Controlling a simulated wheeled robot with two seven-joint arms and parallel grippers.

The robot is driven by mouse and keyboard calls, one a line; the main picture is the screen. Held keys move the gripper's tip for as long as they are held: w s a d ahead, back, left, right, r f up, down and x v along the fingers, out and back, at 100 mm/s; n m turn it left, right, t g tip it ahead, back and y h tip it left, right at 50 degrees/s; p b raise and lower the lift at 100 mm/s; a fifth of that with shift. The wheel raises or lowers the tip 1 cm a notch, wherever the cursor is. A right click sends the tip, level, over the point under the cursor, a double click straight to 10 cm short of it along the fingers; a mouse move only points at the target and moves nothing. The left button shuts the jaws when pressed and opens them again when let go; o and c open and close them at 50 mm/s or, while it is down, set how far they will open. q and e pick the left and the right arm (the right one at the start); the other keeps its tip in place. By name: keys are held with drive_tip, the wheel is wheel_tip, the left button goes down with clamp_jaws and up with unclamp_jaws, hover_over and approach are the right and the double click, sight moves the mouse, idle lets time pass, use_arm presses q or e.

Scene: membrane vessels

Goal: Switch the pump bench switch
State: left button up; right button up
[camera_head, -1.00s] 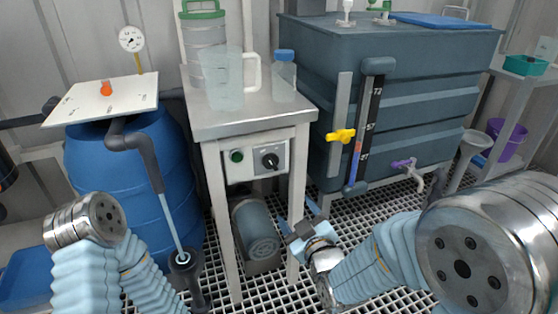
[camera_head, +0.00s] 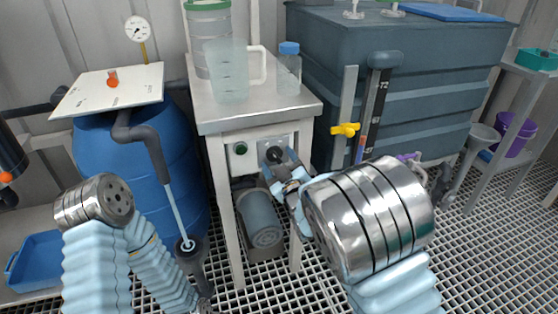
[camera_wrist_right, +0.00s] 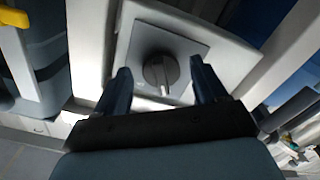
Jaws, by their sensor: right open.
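The pump bench (camera_head: 215,118) stands in the middle of the head view. Its front carries a pale switch panel with a green button (camera_head: 240,148) on the left and a dark rotary switch (camera_head: 273,153) on the right. My right gripper (camera_head: 284,170) is in front of the rotary switch. In the right wrist view the grey switch knob (camera_wrist_right: 160,72) shows between the two open fingers of the gripper (camera_wrist_right: 160,85), with no clear contact. My left arm shows at lower left; its gripper is not clearly visible.
A translucent jug (camera_head: 226,72) and a blue-capped bottle (camera_head: 288,70) stand on the bench top. A pump (camera_head: 262,218) sits below. A blue barrel (camera_head: 150,165) is to the left, a large grey tank (camera_head: 425,75) with a yellow valve handle (camera_head: 345,129) to the right.

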drive_tip(key=shift+w+a, duration=0.1)
drive_tip(key=shift+w, duration=0.05)
drive_tip(key=shift+c, duration=0.3)
drive_tip(key=c, duration=0.9)
drive_tip(key=shift+f+m+b, duration=0.25)
drive_tip(key=shift+m+b, duration=0.35)
drive_tip(key=shift+b, duration=0.35)
drive_tip(key=shift+c, duration=0.2)
drive_tip(key=m+b, duration=0.3)
drive_tip(key=b, duration=0.1)
drive_tip(key=shift+f+b, duration=0.15)
drive_tip(key=shift+b, duration=0.15)
drive_tip(key=shift+a+r+m+b, duration=0.15)
drive_tip(key=shift+m+b, duration=1.8)
drive_tip(key=shift+b, duration=0.3)
drive_tip(key=shift+a+r+m+b, duration=0.1)
drive_tip(key=shift+r+m+b, duration=0.05)
drive_tip(key=shift+m+b, duration=1.95)
